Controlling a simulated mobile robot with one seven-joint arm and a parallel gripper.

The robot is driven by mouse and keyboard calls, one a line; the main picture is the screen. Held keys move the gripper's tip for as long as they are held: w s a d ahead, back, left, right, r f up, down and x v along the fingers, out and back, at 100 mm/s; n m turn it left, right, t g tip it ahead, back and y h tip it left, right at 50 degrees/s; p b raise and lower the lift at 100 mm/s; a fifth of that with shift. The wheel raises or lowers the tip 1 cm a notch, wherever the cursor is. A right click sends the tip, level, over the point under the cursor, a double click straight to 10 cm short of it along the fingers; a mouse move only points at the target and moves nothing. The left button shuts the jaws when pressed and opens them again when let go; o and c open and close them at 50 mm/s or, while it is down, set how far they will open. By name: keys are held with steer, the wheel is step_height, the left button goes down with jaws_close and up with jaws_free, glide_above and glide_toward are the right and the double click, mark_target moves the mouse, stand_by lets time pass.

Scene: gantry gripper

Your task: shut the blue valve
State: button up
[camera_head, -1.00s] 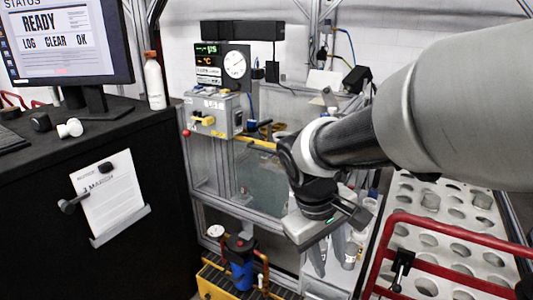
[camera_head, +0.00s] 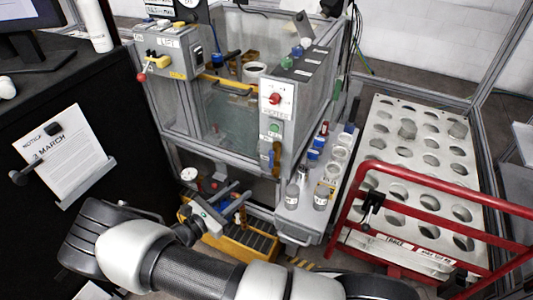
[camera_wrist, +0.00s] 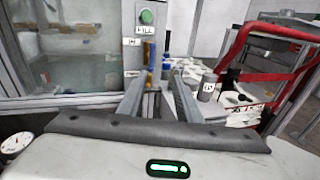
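A small blue handle (camera_head: 265,161), which looks like the blue valve, is on the lower front of the grey control post, beside an orange-yellow part. In the wrist view the blue handle (camera_wrist: 152,54) stands upright under the FILL label, ahead of my gripper. My gripper (camera_head: 238,197) is low in front of the machine, below and left of the handle. In the wrist view my gripper (camera_wrist: 157,82) has its two fingers apart with nothing held between them. The handle is beyond the fingertips, and I see no contact.
The post carries a red knob (camera_head: 275,98) and a green button (camera_head: 274,127). A grey shelf (camera_head: 295,228) with jars and bottles is right of it. A red rail (camera_head: 440,190) and a perforated rack (camera_head: 385,128) stand farther right. A yellow tray (camera_head: 240,243) lies below my gripper.

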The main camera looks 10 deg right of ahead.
mark_target(270, 161)
steer(key=shift+n+t, duration=0.6)
steer(key=shift+n, duration=0.1)
steer(key=x, duration=0.5)
steer(key=f+x, duration=0.1)
steer(key=x, duration=0.5)
steer(key=w+x, duration=0.1)
steer(key=x, duration=0.5)
steer(key=shift+a+f+p, duration=0.3)
steer(key=shift+a+p, duration=0.05)
steer(key=shift+p, duration=0.05)
jaws_close()
